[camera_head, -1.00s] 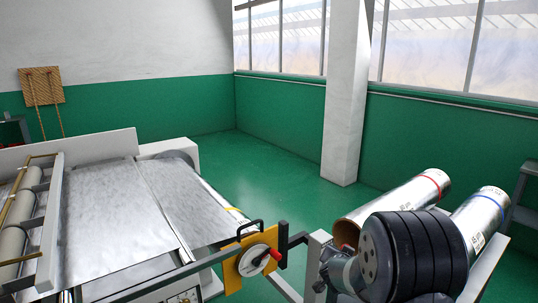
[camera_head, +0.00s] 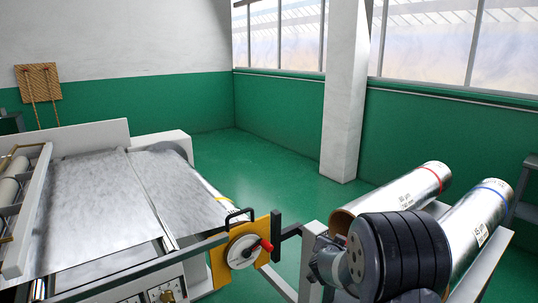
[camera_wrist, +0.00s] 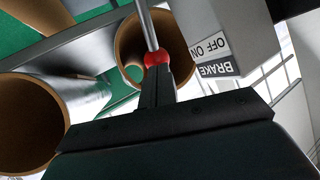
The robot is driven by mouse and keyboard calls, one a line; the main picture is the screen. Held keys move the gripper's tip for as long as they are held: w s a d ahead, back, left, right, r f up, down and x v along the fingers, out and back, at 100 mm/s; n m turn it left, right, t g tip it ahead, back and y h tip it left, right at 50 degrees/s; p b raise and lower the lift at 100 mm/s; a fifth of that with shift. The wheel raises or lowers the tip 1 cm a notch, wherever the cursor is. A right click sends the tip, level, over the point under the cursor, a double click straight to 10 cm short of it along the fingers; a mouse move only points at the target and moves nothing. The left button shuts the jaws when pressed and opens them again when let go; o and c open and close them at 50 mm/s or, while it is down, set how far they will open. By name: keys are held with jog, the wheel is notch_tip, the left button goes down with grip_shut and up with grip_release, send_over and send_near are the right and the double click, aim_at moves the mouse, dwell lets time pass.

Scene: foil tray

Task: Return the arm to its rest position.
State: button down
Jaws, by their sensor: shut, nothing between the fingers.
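My gripper (camera_wrist: 157,80) shows in the wrist view as dark fingers pointing up the picture. They are shut and empty. Their tips meet or overlap a red ball knob (camera_wrist: 158,57) on a metal rod (camera_wrist: 146,22); I cannot tell whether they touch it. In the head view, a thick black ribbed part of my arm (camera_head: 405,250) is at the lower right, in front of the foil rolls. My gripper's fingers do not show there.
In the wrist view, a grey box (camera_wrist: 222,28) carries a BRAKE label, with roll ends (camera_wrist: 22,125) at left. In the head view, two foil rolls (camera_head: 412,190) lie at right, a yellow panel with a red handle (camera_head: 267,246) is central, and a foil-covered machine (camera_head: 95,205) is left.

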jog(key=s+a+f+n+t+h+b, duration=0.1)
jog(key=s+a+n+t+h+b, duration=0.1)
jog(key=b, duration=1.6)
jog(key=s+a+t+h, duration=0.1)
jog(key=s+a+t, duration=0.1)
jog(key=a, duration=0.1)
jog(key=shift+n+t, duration=0.4)
jog(key=shift+a, duration=0.15)
